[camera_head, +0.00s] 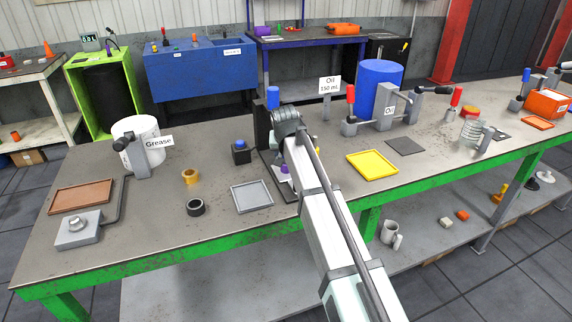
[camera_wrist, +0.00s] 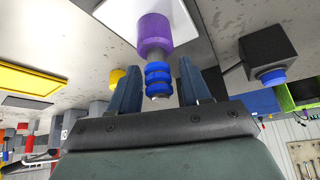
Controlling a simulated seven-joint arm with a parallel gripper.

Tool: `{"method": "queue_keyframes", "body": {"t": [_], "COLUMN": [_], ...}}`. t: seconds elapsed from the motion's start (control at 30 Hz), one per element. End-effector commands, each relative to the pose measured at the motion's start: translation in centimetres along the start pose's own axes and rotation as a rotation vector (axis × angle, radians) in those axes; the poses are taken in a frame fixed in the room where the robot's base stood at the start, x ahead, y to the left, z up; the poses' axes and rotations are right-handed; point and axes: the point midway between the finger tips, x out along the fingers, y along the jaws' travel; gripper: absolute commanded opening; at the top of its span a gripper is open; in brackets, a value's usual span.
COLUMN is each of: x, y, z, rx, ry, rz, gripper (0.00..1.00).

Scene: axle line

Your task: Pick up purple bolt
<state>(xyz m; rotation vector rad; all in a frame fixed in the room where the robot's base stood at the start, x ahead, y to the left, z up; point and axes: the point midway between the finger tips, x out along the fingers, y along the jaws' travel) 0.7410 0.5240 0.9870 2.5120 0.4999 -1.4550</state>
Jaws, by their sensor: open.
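The purple bolt has a purple head (camera_wrist: 154,34) and a grey shank with several blue rings (camera_wrist: 158,74), seen in the wrist view. In the head view only a small purple part (camera_head: 285,169) shows beside my arm, which hides the rest. My gripper (camera_wrist: 151,66) is open, with one dark blue finger on either side of the ringed shank in the picture. A gap shows between each finger and the shank. I cannot tell how deep the bolt sits between the fingers. The fingers are hidden in the head view.
A black box with a blue button (camera_head: 240,151) stands close by on the left, also seen in the wrist view (camera_wrist: 268,54). A grey tray (camera_head: 252,211), a black ring (camera_head: 195,208) and a yellow tray (camera_head: 372,178) lie nearby.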

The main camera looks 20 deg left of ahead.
Motion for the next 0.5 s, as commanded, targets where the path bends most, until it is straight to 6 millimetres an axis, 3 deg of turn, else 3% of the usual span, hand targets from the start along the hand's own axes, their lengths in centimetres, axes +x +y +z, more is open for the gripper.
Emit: {"method": "queue_keyframes", "body": {"t": [0.17, 0.5], "x": [-0.05, -0.07], "y": [0.01, 0.02], "z": [0.0, 0.01], "rx": [0.0, 0.0], "ry": [0.0, 0.0], "rz": [0.0, 0.0], "gripper": [0.46, 0.13]}}
